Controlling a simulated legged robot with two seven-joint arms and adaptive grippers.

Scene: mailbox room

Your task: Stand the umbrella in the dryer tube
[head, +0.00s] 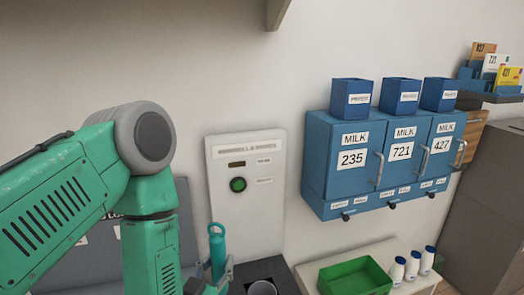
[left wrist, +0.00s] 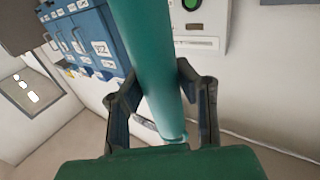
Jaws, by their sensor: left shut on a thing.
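The teal umbrella (head: 217,250) stands roughly upright in the head view, with a looped top. My left gripper (head: 219,277) is shut on it, low in the head view and partly behind my own arm. In the left wrist view the umbrella (left wrist: 148,60) runs between the two fingers of my left gripper (left wrist: 160,100). A round grey tube (head: 262,288), which looks like the dryer tube, shows at the bottom edge, just right of the umbrella and apart from it in the picture. The umbrella's lower end and most of the tube are hidden or cut off. My right gripper is not in view.
A white wall panel (head: 243,205) with a green button stands behind the tube. Blue milk cabinets (head: 330,180) hang on the wall at right. A green tray (head: 355,277) and several white bottles (head: 397,270) stand on a light shelf (head: 310,275) right of the tube.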

